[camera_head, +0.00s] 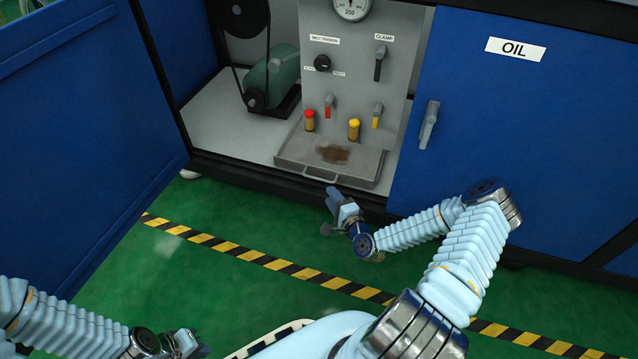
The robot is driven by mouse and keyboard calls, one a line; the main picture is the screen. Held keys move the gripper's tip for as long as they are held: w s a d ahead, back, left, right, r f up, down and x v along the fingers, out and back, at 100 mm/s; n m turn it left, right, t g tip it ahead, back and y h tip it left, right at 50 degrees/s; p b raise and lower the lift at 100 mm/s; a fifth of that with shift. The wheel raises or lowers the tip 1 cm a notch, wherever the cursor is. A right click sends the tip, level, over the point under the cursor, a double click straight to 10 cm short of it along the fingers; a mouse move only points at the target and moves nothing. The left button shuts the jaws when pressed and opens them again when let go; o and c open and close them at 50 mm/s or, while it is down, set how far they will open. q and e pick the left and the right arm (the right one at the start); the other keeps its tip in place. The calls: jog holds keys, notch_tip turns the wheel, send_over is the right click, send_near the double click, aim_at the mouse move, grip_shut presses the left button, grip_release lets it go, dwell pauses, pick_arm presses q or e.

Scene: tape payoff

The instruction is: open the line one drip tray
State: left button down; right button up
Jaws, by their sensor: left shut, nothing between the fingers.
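The drip tray (290,154) is a shallow grey metal tray with a brown stain in it. It sits on the cabinet floor below the grey valve panel, and its front bar handle (320,177) faces me. My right gripper (331,207) is just in front of and below the handle, over the green floor, and looks apart from it. My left gripper (190,345) is low at the bottom left, shut and empty, far from the tray.
An open blue door (75,130) stands at the left. A closed blue door (520,130) with an OIL label is at the right. Red and yellow valves and capped bottles sit above the tray. A yellow-black floor stripe (262,259) crosses the clear green floor.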

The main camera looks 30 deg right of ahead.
jog(key=w, duration=0.3)
jog(key=w+f, duration=0.1)
jog(key=w, duration=0.2)
jog(key=w+b, duration=0.1)
jog(key=w, duration=0.2)
jog(key=shift+w+d+f, duration=0.15)
jog(key=shift+d+f, duration=0.05)
jog(key=shift+d, duration=0.1)
grip_shut()
